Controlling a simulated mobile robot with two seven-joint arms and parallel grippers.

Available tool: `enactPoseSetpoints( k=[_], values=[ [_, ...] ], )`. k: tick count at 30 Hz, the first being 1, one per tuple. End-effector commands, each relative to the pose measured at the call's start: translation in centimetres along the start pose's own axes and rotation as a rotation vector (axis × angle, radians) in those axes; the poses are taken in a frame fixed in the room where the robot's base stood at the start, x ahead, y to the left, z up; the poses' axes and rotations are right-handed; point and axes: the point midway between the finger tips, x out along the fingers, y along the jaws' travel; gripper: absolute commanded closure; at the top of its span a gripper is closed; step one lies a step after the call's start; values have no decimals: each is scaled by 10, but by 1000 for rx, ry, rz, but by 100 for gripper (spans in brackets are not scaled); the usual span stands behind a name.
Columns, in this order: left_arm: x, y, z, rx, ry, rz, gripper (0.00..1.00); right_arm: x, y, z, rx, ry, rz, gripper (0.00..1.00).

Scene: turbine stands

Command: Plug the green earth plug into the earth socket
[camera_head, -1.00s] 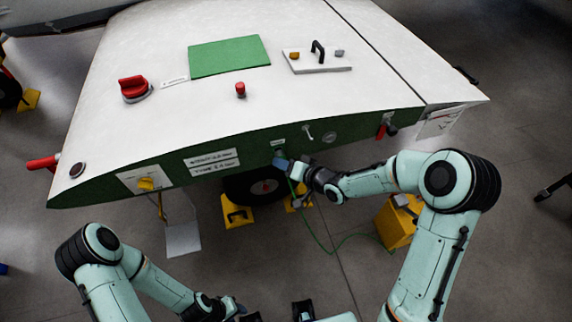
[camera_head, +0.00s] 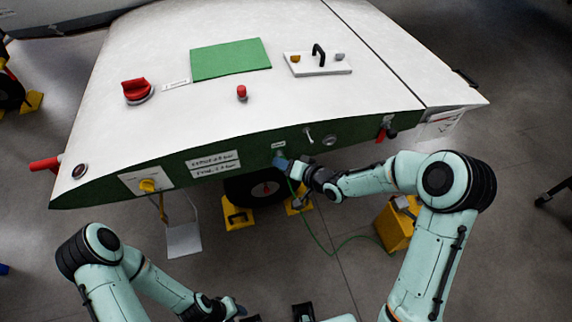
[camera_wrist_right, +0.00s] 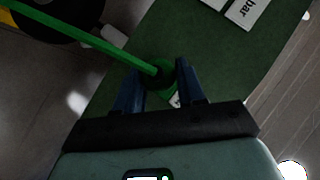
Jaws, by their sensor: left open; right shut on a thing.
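My right gripper (camera_head: 282,161) is at the dark green front panel of the machine, just below a small white label (camera_head: 278,145). In the right wrist view its blue fingers (camera_wrist_right: 163,92) are shut on the green earth plug (camera_wrist_right: 165,72). A green cable (camera_wrist_right: 85,38) runs from the plug to the upper left. In the head view the cable (camera_head: 315,238) hangs down and runs to a yellow box. The earth socket is hidden behind the gripper and plug; I cannot tell whether the plug sits in it. My left gripper (camera_head: 240,311) is open and low, away from the panel.
The yellow box (camera_head: 394,229) stands on the floor at the right. Yellow chocks (camera_head: 237,214) flank a wheel (camera_head: 262,188) under the machine. A lever (camera_head: 308,134) and a round fitting (camera_head: 330,138) sit right of my right gripper. A grey plate (camera_head: 184,240) hangs at the left.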

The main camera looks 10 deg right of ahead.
Motion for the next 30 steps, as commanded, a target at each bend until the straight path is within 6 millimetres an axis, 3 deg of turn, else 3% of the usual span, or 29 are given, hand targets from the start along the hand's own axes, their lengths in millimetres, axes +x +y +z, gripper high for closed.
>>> enactPoseSetpoints(
  k=[1, 10, 11, 12, 13, 19, 21, 30],
  values=[
    [-1, 0, 0, 0, 0, 0, 57, 2, -2, -7, -1, 13, -4, 100],
    [-1, 0, 0, 0, 0, 0, 57, 2, -2, -8, -1, 16, -6, 100],
    [-1, 0, 0, 0, 0, 0, 57, 2, -2, -8, -1, 16, -6, 51],
    [-1, 0, 0, 0, 0, 0, 57, 2, -2, -7, -1, 15, -6, 38],
    [-1, 0, 0, 0, 0, 0, 57, 2, -2, -7, -1, 14, -6, 31],
    [-1, 0, 0, 0, 0, 0, 57, 2, -1, -5, -1, 10, -4, 31],
    [-1, 0, 0, 0, 0, 0, 57, 2, -1, -5, 0, 9, -3, 23],
    [-1, 1, 0, 0, 1, 0, 57, 0, -1, -4, 0, 8, -2, 23]
  ],
)
